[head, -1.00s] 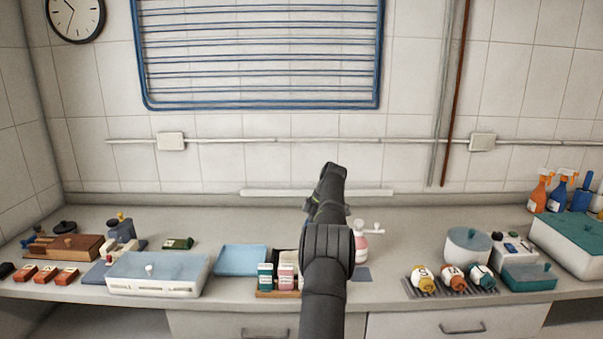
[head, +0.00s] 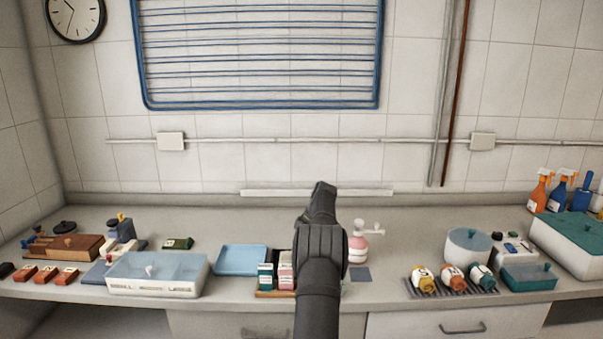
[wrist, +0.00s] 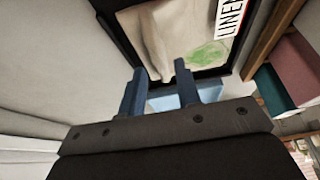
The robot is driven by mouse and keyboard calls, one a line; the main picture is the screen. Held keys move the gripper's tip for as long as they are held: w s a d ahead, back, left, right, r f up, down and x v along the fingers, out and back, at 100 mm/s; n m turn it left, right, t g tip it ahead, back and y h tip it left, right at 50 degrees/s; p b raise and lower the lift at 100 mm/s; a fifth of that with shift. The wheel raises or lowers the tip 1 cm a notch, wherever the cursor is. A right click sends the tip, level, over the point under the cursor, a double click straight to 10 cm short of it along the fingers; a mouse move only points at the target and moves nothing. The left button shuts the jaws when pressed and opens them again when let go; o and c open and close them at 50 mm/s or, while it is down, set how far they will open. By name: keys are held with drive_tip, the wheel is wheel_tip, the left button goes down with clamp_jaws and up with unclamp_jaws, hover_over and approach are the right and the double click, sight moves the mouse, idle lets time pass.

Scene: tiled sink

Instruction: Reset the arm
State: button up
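My gripper (wrist: 158,72) shows in the wrist view with its two blue fingers apart and nothing between them. In the head view my dark arm rises in the middle of the picture, and the fingers are hidden behind it. Beyond the fingertips in the wrist view lies a black-edged tray (wrist: 112,30) with a crumpled beige sheet or bag (wrist: 150,35) in it. The sheet has a green patch, and a white label is partly cut off.
A lidded white box (head: 155,288) is further left, and bottles on a rack (head: 450,291) are right. The back counter is mostly clear.

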drive_tip(key=r, duration=0.3)
drive_tip(key=shift+a+r, duration=0.2)
drive_tip(key=s+d+r, duration=0.6)
drive_tip(key=d+r, duration=0.1)
drive_tip(key=d, duration=0.3)
drive_tip(key=w+a, duration=0.2)
drive_tip(key=a, duration=0.7)
drive_tip(key=w+a, duration=0.2)
drive_tip(key=a, duration=0.7)
drive_tip(key=w+a+f, duration=0.1)
drive_tip(key=a+f, duration=0.1)
drive_tip(key=a, duration=0.1)
drive_tip(key=w+a+f, duration=0.1)
drive_tip(key=a+f, duration=0.1)
drive_tip(key=a, duration=0.2)
drive_tip(key=w+a+f, duration=0.1)
drive_tip(key=a+f, duration=0.1)
drive_tip(key=a, duration=0.1)
drive_tip(key=shift+a+f, duration=0.25)
drive_tip(key=shift+f, duration=0.1)
